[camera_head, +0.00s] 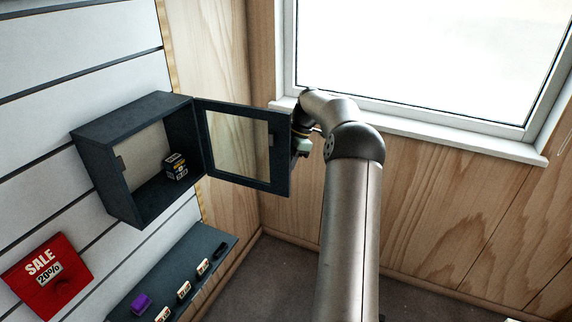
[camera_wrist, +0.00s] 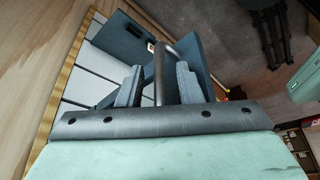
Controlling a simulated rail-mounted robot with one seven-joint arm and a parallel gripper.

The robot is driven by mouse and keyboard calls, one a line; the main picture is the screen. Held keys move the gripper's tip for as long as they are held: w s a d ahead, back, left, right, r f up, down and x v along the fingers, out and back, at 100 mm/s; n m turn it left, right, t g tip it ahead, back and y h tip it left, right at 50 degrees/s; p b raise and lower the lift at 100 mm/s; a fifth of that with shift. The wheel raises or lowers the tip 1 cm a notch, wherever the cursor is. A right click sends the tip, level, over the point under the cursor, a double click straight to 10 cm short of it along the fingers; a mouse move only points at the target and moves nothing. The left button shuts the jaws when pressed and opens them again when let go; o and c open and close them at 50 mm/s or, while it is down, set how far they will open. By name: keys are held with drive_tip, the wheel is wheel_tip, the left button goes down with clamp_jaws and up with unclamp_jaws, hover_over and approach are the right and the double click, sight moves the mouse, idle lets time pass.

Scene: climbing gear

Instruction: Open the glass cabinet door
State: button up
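The dark glass cabinet (camera_head: 104,178) hangs on the slatted wall at left in the head view, its front open. Its glass door (camera_head: 235,140) is swung wide out to the right, with clear space between its free edge and the cabinet. My gripper (camera_head: 301,146) is at the door's free edge, partly hidden behind it. In the wrist view, my gripper's two fingers (camera_wrist: 159,86) stand apart, with a grey bar, seemingly the door handle (camera_wrist: 159,72), between them. I see gaps on both sides of the bar.
A small black-and-white box (camera_head: 175,167) stands inside the cabinet. A dark shelf (camera_head: 190,262) below holds several small items. A red sale sign (camera_head: 45,276) is at lower left. The window sill (camera_head: 450,138) and wood wall are close behind my arm.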

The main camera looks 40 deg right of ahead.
drive_tip(key=p+v, duration=0.5)
drive_tip(key=v, duration=1.2)
drive_tip(key=shift+r, duration=0.25)
